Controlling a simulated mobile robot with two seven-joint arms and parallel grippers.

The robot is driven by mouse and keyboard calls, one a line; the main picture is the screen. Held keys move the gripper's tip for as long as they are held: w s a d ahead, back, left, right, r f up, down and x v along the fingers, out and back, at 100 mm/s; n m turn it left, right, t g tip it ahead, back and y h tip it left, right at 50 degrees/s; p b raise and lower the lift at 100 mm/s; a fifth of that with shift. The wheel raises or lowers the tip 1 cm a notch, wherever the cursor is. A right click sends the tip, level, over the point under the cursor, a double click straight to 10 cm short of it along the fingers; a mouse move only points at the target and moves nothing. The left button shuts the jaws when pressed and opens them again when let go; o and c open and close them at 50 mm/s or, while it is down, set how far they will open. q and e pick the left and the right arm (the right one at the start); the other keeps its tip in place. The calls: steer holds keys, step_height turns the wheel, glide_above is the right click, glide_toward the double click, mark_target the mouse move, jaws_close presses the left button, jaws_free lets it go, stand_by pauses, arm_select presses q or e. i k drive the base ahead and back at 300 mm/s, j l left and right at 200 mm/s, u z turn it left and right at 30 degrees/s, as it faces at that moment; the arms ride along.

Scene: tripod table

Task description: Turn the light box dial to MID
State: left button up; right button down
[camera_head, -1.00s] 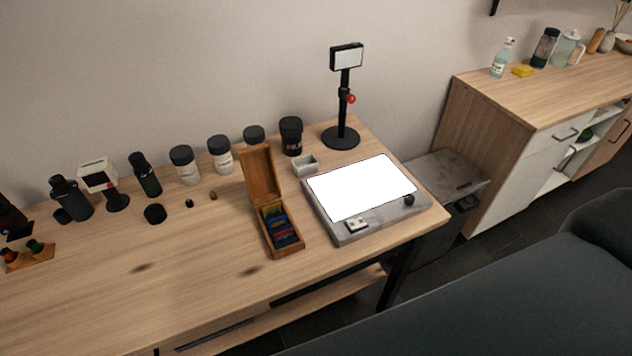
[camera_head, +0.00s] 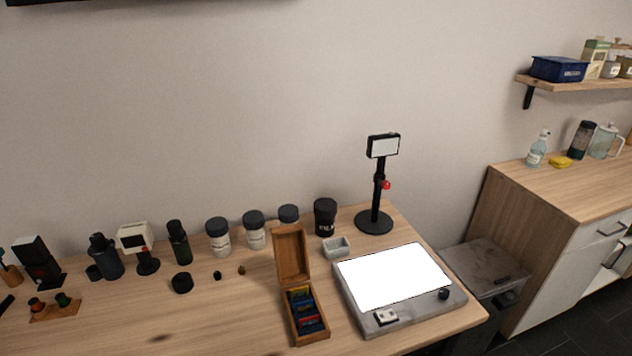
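The light box (camera_head: 349,299) is a grey slab with a bright, lit white top, lying at the right end of the wooden table. A round black dial (camera_head: 443,294) sits at its front right corner. Its setting marks are too small to read. A small white switch plate (camera_head: 385,316) is on its front left edge. Neither of my grippers shows in the head view.
An open wooden box (camera_head: 310,338) with coloured cards stands left of the light box. A small grey tray (camera_head: 337,248) and a black stand (camera_head: 374,222) are behind it. Several jars and bottles line the table's back. A grey bin (camera_head: 487,267) stands right of the table.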

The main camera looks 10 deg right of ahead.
mark_target(444, 294)
steer(key=l+z, duration=0.1)
steer(key=z, duration=0.35)
steer(key=i+z, duration=0.1)
steer(key=z, duration=0.35)
steer(key=l+z, duration=0.1)
steer(key=z, duration=0.35)
steer(key=i+l+z, duration=0.2)
steer(key=l, duration=0.2)
